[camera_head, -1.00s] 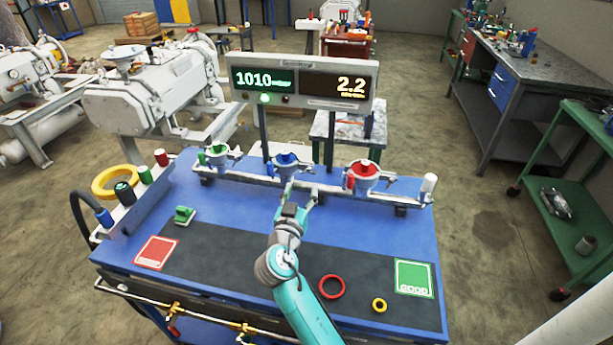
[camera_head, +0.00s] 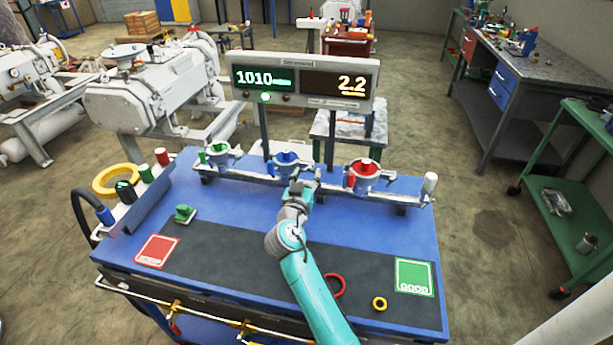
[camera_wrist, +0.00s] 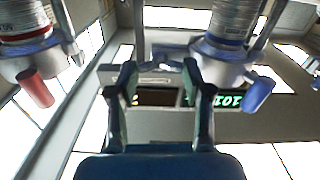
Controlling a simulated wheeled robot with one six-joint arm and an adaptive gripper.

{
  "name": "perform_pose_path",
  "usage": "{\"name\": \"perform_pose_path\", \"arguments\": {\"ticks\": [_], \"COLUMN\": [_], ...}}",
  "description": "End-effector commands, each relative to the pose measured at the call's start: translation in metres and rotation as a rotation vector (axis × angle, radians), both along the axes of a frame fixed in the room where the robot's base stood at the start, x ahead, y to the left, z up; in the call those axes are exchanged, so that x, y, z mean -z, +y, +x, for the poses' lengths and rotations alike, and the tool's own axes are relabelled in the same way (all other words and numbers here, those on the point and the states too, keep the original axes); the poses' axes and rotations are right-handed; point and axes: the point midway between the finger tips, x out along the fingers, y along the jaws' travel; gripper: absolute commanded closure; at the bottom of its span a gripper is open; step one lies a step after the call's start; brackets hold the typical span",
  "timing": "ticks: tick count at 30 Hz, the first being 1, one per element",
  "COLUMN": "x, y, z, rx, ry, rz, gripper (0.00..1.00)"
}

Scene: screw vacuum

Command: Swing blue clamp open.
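The blue clamp (camera_head: 287,160) sits on the middle port of the rail at the back of the blue bench. In the wrist view its silvery body with a blue rim and blue handle (camera_wrist: 258,95) shows at the right. My gripper (camera_head: 303,184) is at the rail, just in front and to the right of the blue clamp. In the wrist view my gripper (camera_wrist: 160,68) is open, with its two fingers apart. A pale metal part (camera_wrist: 160,64) shows between the fingertips; I cannot tell whether they touch it.
The red clamp (camera_head: 363,173) stands to the right on the same rail and the green one (camera_head: 219,153) to the left. The display (camera_head: 303,82) stands behind the rail. Red (camera_head: 334,285) and yellow (camera_head: 379,304) rings lie on the dark mat.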

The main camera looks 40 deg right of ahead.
Motion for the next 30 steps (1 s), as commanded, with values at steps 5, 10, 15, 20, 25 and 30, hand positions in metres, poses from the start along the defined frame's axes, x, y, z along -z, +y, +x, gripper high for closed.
{"name": "perform_pose_path", "arguments": {"ticks": [5, 10, 15, 20, 25, 30], "x": [0.0, 0.0, 0.0, -0.0001, 0.0, 0.0], "y": [0.0001, 0.0002, 0.0003, 0.0004, 0.0005, 0.0006], "z": [-0.0001, 0.0, 0.0, 0.0002, 0.0004, 0.0007], "rx": [0.0, 0.0, 0.0, 0.0, 0.0, 0.0], "ry": [0.001, 0.017, 0.073, 0.16, 0.269, 0.369], "rz": [-0.001, -0.014, -0.057, -0.125, -0.21, -0.289], "gripper": [1.0, 1.0, 1.0, 1.0, 1.0, 1.0]}}
